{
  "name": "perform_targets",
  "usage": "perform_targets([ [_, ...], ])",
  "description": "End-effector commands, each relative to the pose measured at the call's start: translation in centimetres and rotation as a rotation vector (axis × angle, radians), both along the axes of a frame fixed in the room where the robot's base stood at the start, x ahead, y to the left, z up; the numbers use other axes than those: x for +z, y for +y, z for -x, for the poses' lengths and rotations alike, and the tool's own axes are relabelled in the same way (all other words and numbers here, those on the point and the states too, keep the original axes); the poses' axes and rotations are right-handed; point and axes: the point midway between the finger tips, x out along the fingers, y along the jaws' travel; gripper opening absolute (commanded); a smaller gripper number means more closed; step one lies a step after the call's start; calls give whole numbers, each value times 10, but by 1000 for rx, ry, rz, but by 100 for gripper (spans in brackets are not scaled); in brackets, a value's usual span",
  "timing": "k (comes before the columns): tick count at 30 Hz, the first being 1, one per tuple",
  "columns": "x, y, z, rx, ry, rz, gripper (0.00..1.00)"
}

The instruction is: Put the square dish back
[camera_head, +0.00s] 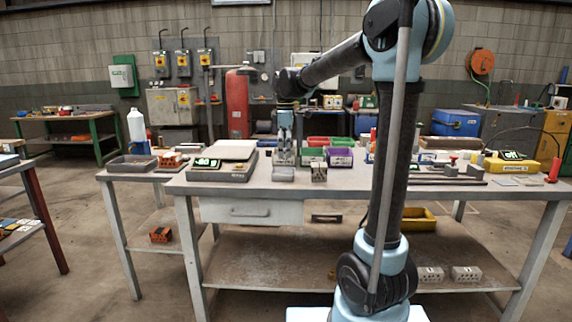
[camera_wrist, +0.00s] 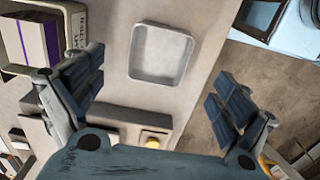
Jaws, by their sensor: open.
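The square dish (camera_wrist: 160,55) is a shallow pale-grey tray with rounded corners and a raised rim. In the wrist view it lies empty on the tabletop, close to the table edge. My gripper (camera_wrist: 155,88) is open, its two dark fingers wide apart on either side of the picture. The dish shows between and beyond them, apart from both. In the head view my gripper (camera_head: 285,155) points down over the left-middle of the workbench.
A yellow device (camera_head: 510,164) stands at right. The wrist view shows a labelled bin (camera_wrist: 68,28) at upper left.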

Motion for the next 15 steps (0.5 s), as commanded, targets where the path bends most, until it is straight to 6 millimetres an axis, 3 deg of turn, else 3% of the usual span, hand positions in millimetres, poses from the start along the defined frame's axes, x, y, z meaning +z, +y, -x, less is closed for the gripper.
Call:
perform_targets([
  [6,30,0,0,0,0,0,95],
  [15,42,-1,1,-5,-1,0,95],
])
